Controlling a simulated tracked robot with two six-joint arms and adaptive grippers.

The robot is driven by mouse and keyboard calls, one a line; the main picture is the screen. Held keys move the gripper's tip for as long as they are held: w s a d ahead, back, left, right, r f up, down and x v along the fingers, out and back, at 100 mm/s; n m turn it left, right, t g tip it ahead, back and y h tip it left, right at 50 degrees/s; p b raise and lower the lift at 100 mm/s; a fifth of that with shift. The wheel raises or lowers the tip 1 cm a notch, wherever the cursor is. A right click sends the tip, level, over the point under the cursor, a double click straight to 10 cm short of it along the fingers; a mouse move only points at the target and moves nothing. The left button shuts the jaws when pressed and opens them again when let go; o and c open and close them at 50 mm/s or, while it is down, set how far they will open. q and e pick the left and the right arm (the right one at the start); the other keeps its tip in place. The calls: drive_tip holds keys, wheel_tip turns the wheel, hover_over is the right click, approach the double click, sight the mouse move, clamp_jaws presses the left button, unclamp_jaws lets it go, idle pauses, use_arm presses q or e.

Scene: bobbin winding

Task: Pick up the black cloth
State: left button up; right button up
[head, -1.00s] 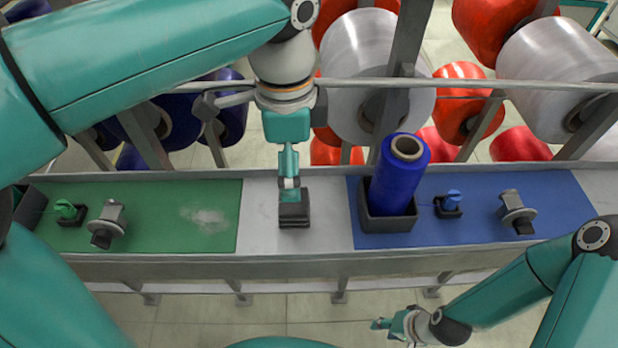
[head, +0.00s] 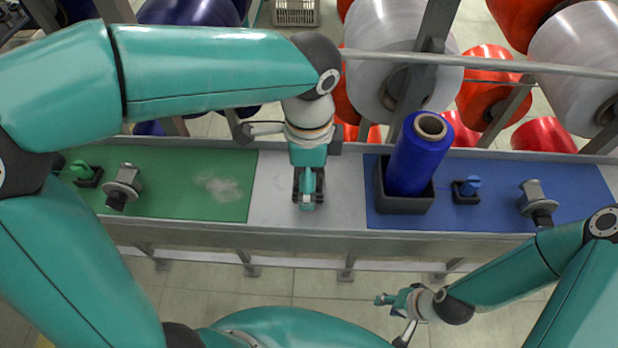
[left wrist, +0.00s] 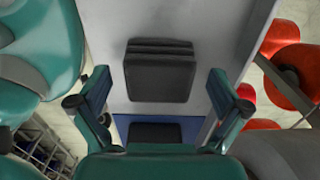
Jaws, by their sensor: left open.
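The black cloth (left wrist: 160,72) is a dark folded stack on the bare grey strip of the bench. In the left wrist view it lies in front of my left gripper (left wrist: 158,95), whose two fingers are spread apart with nothing between them. In the head view my left gripper (head: 307,198) is over the cloth and hides most of it; dark edges show beside the fingers. Whether the fingers touch the cloth cannot be told. My right gripper (head: 388,299) is low in front of the bench, away from the cloth; its finger gap is not clear.
A blue bobbin (head: 418,155) stands in a black box (head: 405,206) on the blue mat (head: 490,212), right of the cloth. The green mat (head: 170,190) lies left, with a dusty patch. Winders (head: 123,187) stand on both mats. Rails and large spools (head: 400,55) are behind.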

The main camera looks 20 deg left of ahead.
use_arm(q)
drive_tip(key=shift+f, duration=0.35)
drive_tip(key=c, duration=1.2)
wheel_tip(320, 180, up, 10)
drive_tip(key=shift+r+p, duration=0.1)
drive_tip(key=shift+p, duration=0.3)
drive_tip(key=o, duration=0.4)
drive_tip(key=c, duration=0.3)
